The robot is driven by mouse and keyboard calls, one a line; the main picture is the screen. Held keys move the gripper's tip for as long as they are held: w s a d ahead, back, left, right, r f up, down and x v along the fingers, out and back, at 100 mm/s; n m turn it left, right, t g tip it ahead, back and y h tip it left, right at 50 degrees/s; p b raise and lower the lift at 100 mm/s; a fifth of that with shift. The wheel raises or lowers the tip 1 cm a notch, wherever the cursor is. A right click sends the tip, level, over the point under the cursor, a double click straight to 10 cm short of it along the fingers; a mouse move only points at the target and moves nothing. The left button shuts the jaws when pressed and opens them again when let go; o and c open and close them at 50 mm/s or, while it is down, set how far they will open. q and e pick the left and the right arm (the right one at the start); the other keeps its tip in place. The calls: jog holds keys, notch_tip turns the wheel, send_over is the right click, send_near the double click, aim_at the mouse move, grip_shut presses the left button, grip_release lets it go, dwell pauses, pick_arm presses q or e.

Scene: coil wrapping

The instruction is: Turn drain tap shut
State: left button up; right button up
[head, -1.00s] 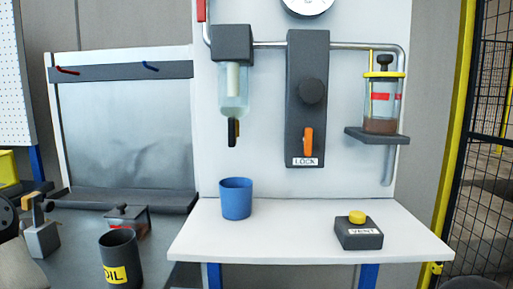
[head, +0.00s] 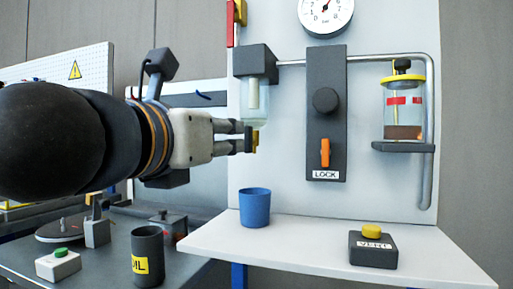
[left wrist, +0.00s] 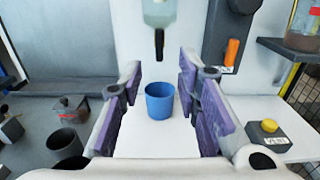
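The drain tap (head: 249,140) is a small dark lever with a bit of yellow, under the clear filter bowl (head: 254,98) on the upright panel. In the left wrist view the tap (left wrist: 159,44) hangs straight down below the bowl (left wrist: 158,14), centred ahead of my fingers. My left gripper (head: 234,136) comes in from the left, its fingers close to the tap and partly overlapping it in the head view. In the left wrist view its purple-padded fingers (left wrist: 159,82) are spread wide with nothing between the pads. Whether a fingertip touches the tap is unclear. My right gripper is out of view.
A blue cup (head: 255,207) stands on the white shelf (head: 310,240) below the tap. The vent box (head: 372,248) with a yellow button is at the right. The orange lock lever (head: 325,152) and an oiler jar (head: 403,115) are on the panel. A dark oil cup (head: 147,256) stands on the left bench.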

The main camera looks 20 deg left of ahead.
aim_at(246, 137)
pick_arm(q)
jog(key=w, duration=1)
jog(key=shift+w+d+p, duration=0.1)
jog(key=shift+w+p, duration=0.15)
jog(key=shift+p, duration=0.05)
jog(key=shift+f, duration=0.1)
grip_shut()
